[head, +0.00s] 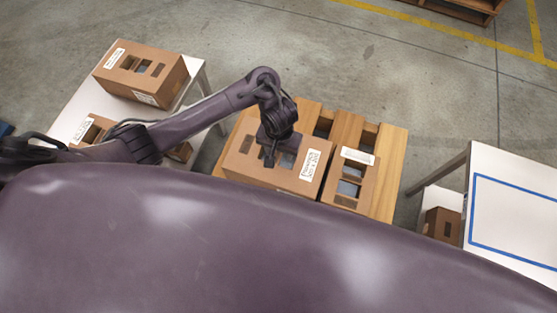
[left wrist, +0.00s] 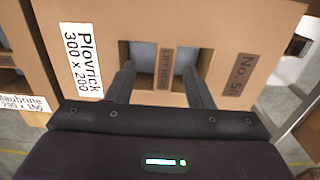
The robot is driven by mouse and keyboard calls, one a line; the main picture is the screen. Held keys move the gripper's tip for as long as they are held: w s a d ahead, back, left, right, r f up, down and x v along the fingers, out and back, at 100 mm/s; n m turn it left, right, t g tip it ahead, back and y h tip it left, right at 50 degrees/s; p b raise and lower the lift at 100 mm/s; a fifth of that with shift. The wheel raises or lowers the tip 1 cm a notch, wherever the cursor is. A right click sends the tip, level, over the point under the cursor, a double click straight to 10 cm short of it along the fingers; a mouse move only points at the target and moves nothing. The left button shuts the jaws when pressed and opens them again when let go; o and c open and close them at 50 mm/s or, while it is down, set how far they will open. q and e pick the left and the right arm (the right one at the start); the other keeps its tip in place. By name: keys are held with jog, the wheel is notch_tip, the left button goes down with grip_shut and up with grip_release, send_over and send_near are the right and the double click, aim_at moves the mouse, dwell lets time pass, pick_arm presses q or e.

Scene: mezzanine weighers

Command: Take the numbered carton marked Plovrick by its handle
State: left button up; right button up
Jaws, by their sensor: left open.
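The Plovrick carton (head: 240,169) stands on a wooden pallet below my left gripper (head: 270,157). In the left wrist view the carton (left wrist: 215,30) shows a white label reading Plovrick 300 x 200 and a mark starting "No. 5". Two cut-out holes flank a cardboard strip handle (left wrist: 165,68) marked LIFT HERE. My left gripper (left wrist: 159,76) is open. Its fingers lie either side of the strip, with their tips over the two holes. I cannot tell how deep they reach. My right gripper is not in view.
A second carton (head: 350,180) stands close to the right on the same pallet (head: 389,170). Its label partly shows in the left wrist view (left wrist: 22,104). A left table (head: 88,96) bears cartons (head: 142,75). A blue-outlined white table (head: 515,215) stands at right.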

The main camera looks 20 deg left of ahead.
aim_at(278, 161)
pick_arm(q)
jog(key=f, duration=0.1)
jog(key=f+b, duration=0.1)
jog(key=f, duration=0.1)
jog(key=f+b, duration=0.1)
jog(key=f, duration=0.1)
jog(key=shift+a+f, duration=0.15)
jog(key=shift+a, duration=0.2)
grip_shut()
